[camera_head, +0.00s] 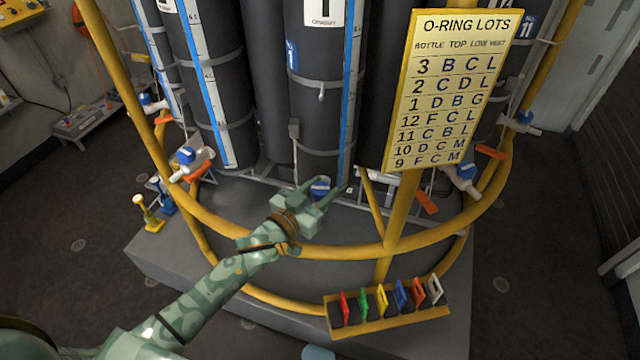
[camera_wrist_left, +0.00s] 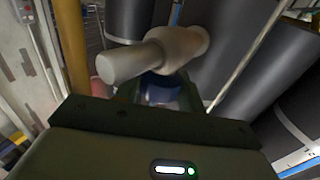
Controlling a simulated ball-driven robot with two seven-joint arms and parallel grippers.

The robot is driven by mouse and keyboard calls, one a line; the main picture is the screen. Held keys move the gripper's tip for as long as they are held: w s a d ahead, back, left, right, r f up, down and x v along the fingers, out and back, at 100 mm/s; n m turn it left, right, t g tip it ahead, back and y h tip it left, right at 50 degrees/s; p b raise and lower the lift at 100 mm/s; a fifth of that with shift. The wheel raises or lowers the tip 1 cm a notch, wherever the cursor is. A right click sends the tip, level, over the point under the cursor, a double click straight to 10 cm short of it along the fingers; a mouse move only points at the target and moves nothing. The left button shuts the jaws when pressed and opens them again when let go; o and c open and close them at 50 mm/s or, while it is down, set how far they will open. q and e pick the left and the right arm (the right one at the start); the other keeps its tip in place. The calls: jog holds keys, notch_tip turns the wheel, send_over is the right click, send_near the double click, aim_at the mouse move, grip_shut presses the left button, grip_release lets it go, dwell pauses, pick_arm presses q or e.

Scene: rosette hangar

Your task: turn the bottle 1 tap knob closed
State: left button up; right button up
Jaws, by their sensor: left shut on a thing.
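Bottle 1 (camera_head: 320,100) is a tall dark cylinder with a blue "1" plate and a blue stripe, standing behind the yellow rail. Its blue tap knob (camera_head: 320,187) shows at the bottle's foot. My left gripper (camera_head: 323,191) reaches over the rail and is shut on this knob, one finger on each side. In the left wrist view the blue knob (camera_wrist_left: 163,95) sits between the fingers, partly hidden, just below a pale grey tap pipe (camera_wrist_left: 150,55). The knob's angle is hard to read. My right gripper is not in view.
A curved yellow rail (camera_head: 350,250) passes under my left forearm. A yellow "O-RING LOTS" board (camera_head: 450,90) stands right of bottle 1. A rack (camera_head: 390,322) of coloured tags hangs at the front right. Other blue-knobbed taps (camera_head: 186,156) stand to both sides.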

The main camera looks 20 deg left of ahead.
pick_arm(q)
jog(key=o, duration=0.9)
jog(key=shift+o, duration=0.2)
jog(key=v, duration=1.6)
jog(key=shift+s, duration=0.2)
